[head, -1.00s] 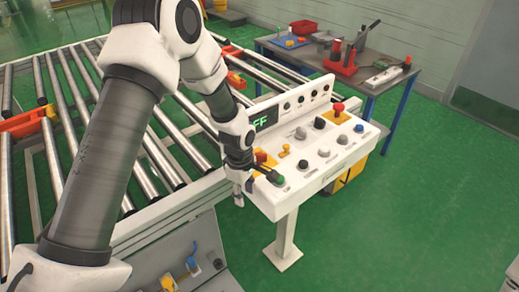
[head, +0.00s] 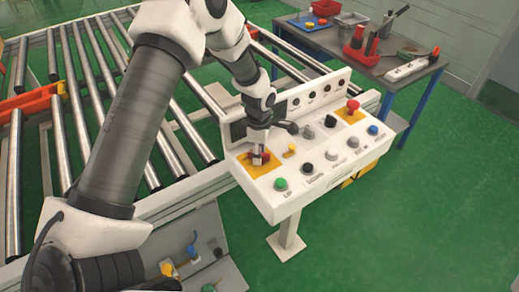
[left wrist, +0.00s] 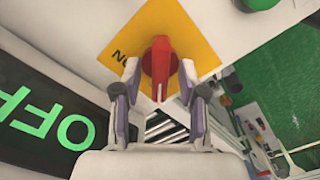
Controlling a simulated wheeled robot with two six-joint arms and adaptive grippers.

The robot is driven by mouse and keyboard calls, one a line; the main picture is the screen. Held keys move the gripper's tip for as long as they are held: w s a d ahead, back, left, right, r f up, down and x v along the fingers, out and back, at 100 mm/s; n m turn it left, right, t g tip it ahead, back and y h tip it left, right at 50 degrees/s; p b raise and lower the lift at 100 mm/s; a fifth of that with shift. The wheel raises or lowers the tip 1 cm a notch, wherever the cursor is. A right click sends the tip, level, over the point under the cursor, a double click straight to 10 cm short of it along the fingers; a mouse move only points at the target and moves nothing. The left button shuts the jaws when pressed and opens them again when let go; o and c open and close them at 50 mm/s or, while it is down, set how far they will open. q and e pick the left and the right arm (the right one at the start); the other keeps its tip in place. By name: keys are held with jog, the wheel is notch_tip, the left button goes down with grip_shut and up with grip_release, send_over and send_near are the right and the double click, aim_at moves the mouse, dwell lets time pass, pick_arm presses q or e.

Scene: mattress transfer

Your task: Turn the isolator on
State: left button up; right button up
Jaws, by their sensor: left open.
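The isolator is a red rotary knob (left wrist: 160,62) on a yellow square plate (left wrist: 198,38), at the left of the white control panel (head: 318,180). The plate also shows in the head view (head: 252,170), where my gripper hides most of the knob. My left gripper (head: 259,158) is above the plate, pointing down. In the left wrist view, my left gripper (left wrist: 160,92) is open, with one finger on each side of the knob; I cannot tell whether they touch it. The display (left wrist: 38,120) reads OFF in green letters. My right gripper is out of view.
A green button (head: 281,184), other buttons and selectors, and a red emergency stop (head: 353,104) are on the same panel. The roller conveyor (head: 100,110) lies left. A tool table (head: 400,60) stands behind right. Green floor is clear at right.

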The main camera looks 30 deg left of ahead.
pick_arm(q)
jog(key=shift+w+f, duration=0.2)
jog(key=shift+f, duration=0.05)
jog(key=shift+s+r, duration=0.1)
jog(key=shift+s, duration=0.1)
jog(key=shift+c, duration=0.4)
jog(key=shift+s+r, duration=0.1)
jog(key=shift+s, duration=0.05)
grip_shut()
